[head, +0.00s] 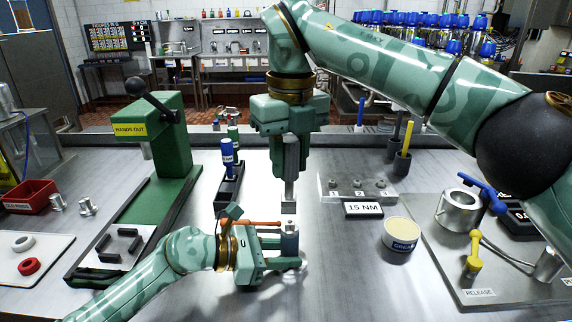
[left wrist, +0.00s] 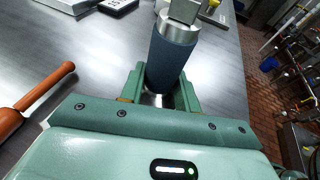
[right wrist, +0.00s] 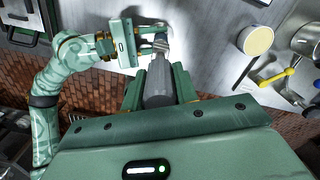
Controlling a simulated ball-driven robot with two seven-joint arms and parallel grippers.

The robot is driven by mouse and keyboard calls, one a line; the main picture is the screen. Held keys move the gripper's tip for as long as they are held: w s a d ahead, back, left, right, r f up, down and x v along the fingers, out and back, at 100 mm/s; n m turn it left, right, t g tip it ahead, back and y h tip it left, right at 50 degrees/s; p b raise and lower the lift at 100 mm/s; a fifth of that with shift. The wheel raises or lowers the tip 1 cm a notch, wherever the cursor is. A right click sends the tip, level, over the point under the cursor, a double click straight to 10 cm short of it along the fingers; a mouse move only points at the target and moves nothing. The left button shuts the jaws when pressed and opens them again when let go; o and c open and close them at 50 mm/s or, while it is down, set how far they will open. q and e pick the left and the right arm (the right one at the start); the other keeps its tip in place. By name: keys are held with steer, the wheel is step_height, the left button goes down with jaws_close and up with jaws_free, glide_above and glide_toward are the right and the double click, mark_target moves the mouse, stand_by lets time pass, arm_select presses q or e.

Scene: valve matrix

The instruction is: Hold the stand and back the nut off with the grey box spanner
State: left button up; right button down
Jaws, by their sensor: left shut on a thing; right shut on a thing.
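My left gripper (head: 285,252) is low over the bench, shut on the stand (head: 289,243), a dark blue-grey upright cylinder with a silver top. In the left wrist view the stand (left wrist: 170,60) rises between the fingers. My right gripper (head: 290,138) is above it, shut on the grey box spanner (head: 290,160), which points straight down. The spanner's lower end is in line with the stand's top; whether it is seated on the nut I cannot tell. The spanner (right wrist: 159,82) also shows in the right wrist view. The nut is not clearly visible.
An orange handle (left wrist: 35,100) lies beside my left gripper. A green press (head: 165,150) stands left, a blue-handled tool in a dark holder (head: 230,188) behind. Right are a 15 NM block (head: 363,209), a grease tub (head: 401,235) and a release fixture (head: 475,252).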

mark_target(291, 140)
steer(key=m, duration=0.4)
steer(key=shift+w+r, duration=0.1)
steer(key=shift+r, duration=0.2)
steer(key=m, duration=0.3)
steer(key=shift+d+r+m, duration=0.1)
steer(key=shift+r+m, duration=0.2)
steer(key=m, duration=0.3)
steer(key=r+m, duration=0.1)
steer(key=m, duration=0.1)
steer(key=shift+r+m, duration=0.15)
steer(key=shift+m, duration=0.25)
steer(key=m, duration=0.3)
steer(key=r+m, duration=0.1)
steer(key=shift+s+m, duration=0.3)
steer(key=shift+f, duration=2.3)
steer(key=shift+f, duration=1.05)
